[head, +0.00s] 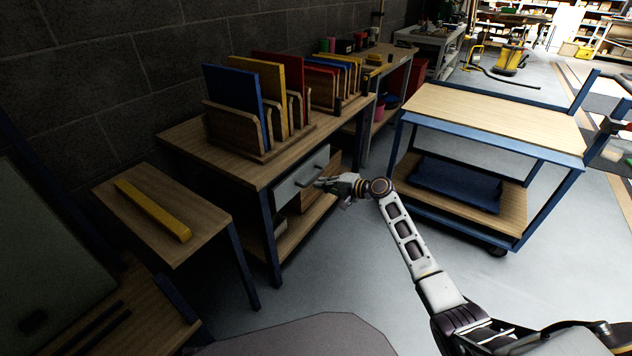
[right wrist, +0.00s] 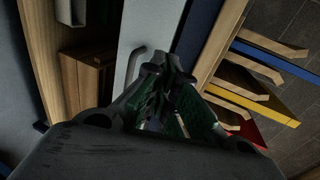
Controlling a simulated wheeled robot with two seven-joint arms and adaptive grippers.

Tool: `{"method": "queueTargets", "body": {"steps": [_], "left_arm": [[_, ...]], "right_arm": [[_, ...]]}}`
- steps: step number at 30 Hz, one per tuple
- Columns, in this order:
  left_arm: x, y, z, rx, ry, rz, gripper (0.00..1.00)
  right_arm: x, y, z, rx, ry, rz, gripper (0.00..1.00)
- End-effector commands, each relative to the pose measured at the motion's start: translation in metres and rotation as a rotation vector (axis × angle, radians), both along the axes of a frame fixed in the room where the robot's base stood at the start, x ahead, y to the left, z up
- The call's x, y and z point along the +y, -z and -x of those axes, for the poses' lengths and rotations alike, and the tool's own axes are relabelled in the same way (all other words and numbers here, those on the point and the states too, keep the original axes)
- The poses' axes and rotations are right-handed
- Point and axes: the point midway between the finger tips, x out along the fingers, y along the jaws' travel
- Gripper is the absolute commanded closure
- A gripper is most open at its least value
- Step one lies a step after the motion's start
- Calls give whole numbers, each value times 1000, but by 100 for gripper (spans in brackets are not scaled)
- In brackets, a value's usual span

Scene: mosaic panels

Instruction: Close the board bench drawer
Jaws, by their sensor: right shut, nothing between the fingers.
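The board bench (head: 185,135) stands against the dark wall with a wooden top and blue legs. Its drawer has a light grey front (head: 291,187) with a bar handle (head: 314,175) under the top's front edge. The front looks close to the bench frame; I cannot tell whether a small gap is left. My right gripper (head: 325,184) is shut and empty, close to the front beside the handle. In the right wrist view the drawer front (right wrist: 134,25) and handle (right wrist: 132,65) show beside the shut fingers (right wrist: 168,64); contact is unclear. My left gripper is out of view.
Wooden racks hold blue, yellow and red boards (head: 232,95) on the bench top. A small table with a yellow bar (head: 152,210) stands at the left. A blue cart (head: 490,115) stands at the right. Grey floor (head: 345,270) is open in front.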

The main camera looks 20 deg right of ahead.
Motion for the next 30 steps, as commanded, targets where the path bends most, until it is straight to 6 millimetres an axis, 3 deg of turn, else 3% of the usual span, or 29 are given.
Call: {"method": "queueTargets", "body": {"steps": [7, 19, 23, 27, 30], "left_arm": [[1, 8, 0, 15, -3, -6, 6], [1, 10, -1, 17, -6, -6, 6], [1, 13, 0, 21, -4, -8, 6], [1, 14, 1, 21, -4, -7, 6], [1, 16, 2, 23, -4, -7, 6]], "right_arm": [[-13, -6, 15, 0, 0, 1, 100], [-16, -7, 18, 0, 0, 1, 100], [-16, -5, 19, 2, 0, 1, 86], [-16, 10, 26, 23, 0, 1, 68], [-16, 31, 37, 52, 1, 2, 66]]}}
